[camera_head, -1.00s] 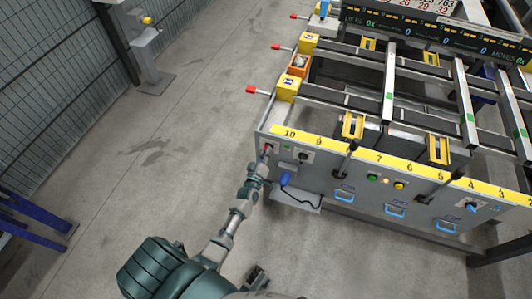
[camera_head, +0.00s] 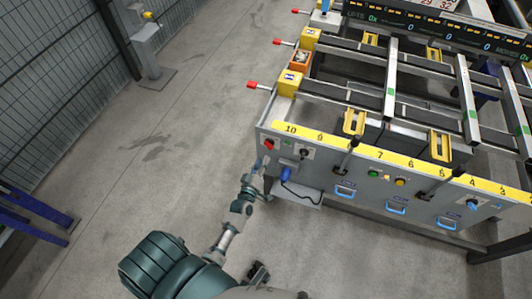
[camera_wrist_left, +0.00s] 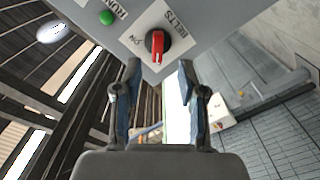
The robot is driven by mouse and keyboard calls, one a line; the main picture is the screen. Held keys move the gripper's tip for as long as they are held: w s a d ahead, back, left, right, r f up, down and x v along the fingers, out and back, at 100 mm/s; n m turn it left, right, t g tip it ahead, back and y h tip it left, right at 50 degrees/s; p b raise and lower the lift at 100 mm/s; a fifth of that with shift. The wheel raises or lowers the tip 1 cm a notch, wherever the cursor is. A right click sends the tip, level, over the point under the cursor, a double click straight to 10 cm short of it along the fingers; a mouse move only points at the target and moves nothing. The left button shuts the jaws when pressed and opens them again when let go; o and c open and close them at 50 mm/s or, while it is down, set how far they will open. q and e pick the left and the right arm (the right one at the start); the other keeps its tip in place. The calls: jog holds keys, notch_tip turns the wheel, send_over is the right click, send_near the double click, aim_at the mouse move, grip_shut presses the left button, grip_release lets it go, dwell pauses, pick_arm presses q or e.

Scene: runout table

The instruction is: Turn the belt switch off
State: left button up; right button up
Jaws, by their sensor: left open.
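The belt switch (camera_wrist_left: 157,44) is a red rotary knob on a white plate marked BELTS in the left wrist view. Its grip points down in that picture, and ON lettering shows to its left. In the head view the red switch (camera_head: 268,144) sits at the left end of the grey front panel. My left gripper (camera_head: 259,163) is just below and in front of it. In the left wrist view the two fingers of my left gripper (camera_wrist_left: 159,75) stand apart, with the knob just beyond the tips and nothing between them.
A green RUN button (camera_wrist_left: 106,18) is beside the switch plate. Clear concrete floor (camera_head: 175,165) lies to the left.

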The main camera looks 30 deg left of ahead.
pick_arm(q)
jog(key=v, duration=0.4)
jog(key=shift+s+d, duration=0.15)
jog(key=shift+s, duration=0.25)
jog(key=shift+f, duration=0.1)
jog(key=s+d+f+m+g+h+p, duration=0.2)
jog(key=s+d+f+m+g+h, duration=0.15)
jog(key=s+d+f+m, duration=0.35)
jog(key=s+d+f+m+g+h+p, duration=0.2)
jog(key=s+d+f+g, duration=0.25)
jog(key=f, duration=0.55)
jog(key=s+f+m+g+p, duration=0.1)
jog(key=s+f+g, duration=0.3)
jog(key=s, duration=0.5)
jog(key=s+f+m+g+y, duration=0.1)
jog(key=s+f+m+g, duration=0.3)
jog(key=s, duration=0.5)
jog(key=shift+p, duration=0.4)
pick_arm(e)
jog(key=s+f, duration=0.4)
jog(key=f, duration=1)
jog(key=shift+s+d+f+g, duration=0.2)
jog(key=shift+d+f+g, duration=0.1)
jog(key=shift+f, duration=0.1)
pick_arm(q)
jog(key=shift+a, duration=0.25)
pick_arm(e)
jog(key=shift+w+a, duration=0.1)
jog(key=shift+a, duration=0.05)
